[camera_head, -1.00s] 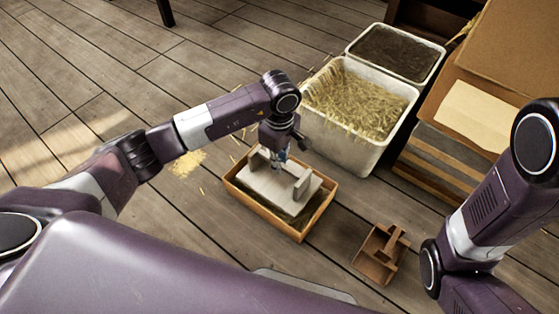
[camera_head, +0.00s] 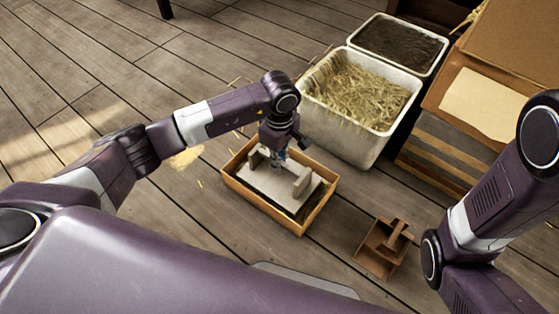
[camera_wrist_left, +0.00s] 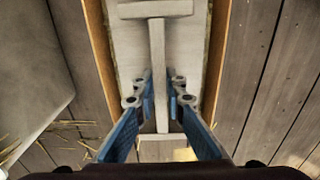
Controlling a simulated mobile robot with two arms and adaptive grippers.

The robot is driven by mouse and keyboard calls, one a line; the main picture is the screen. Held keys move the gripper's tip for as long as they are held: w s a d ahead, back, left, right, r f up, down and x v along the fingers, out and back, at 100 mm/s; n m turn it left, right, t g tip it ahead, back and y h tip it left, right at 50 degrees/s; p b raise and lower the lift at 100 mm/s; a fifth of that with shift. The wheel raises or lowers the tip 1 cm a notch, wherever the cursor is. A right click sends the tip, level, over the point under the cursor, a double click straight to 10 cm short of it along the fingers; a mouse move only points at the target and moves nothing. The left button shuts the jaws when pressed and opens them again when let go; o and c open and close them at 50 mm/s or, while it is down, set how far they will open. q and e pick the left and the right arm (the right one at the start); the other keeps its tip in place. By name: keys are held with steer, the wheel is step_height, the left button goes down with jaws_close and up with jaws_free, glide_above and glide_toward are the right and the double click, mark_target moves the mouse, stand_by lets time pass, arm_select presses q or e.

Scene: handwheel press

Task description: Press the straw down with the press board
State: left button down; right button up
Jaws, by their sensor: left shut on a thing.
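The press board (camera_head: 266,186) is a pale grey board with upright supports and a handle bar. In the left wrist view, the board (camera_wrist_left: 183,45) fills most of the box's width. My left gripper (camera_head: 279,160) comes from above; its blue fingers (camera_wrist_left: 161,92) are shut on either side of the handle bar. The straw under the board is mostly hidden; a thin strip shows along its edge in the wrist view. My right gripper is out of view.
A white bin of loose straw (camera_head: 365,92) stands behind the box, beside a white bin of dark material (camera_head: 398,45). A small brown wooden scoop-like tool (camera_head: 384,247) lies to the right. Straw is scattered on the plank floor. Cardboard and slatted wood are at the right.

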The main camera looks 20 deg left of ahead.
mark_target(279, 177)
arm_select(q)
steer(key=shift+f+b, duration=0.85)
steer(key=shift+f, duration=0.35)
stand_by(0.8)
steer(key=shift+f+b, duration=0.95)
steer(key=shift+f, duration=0.45)
stand_by(0.4)
steer(key=shift+s+a+f, duration=0.1)
steer(key=shift+f, duration=0.05)
stand_by(0.8)
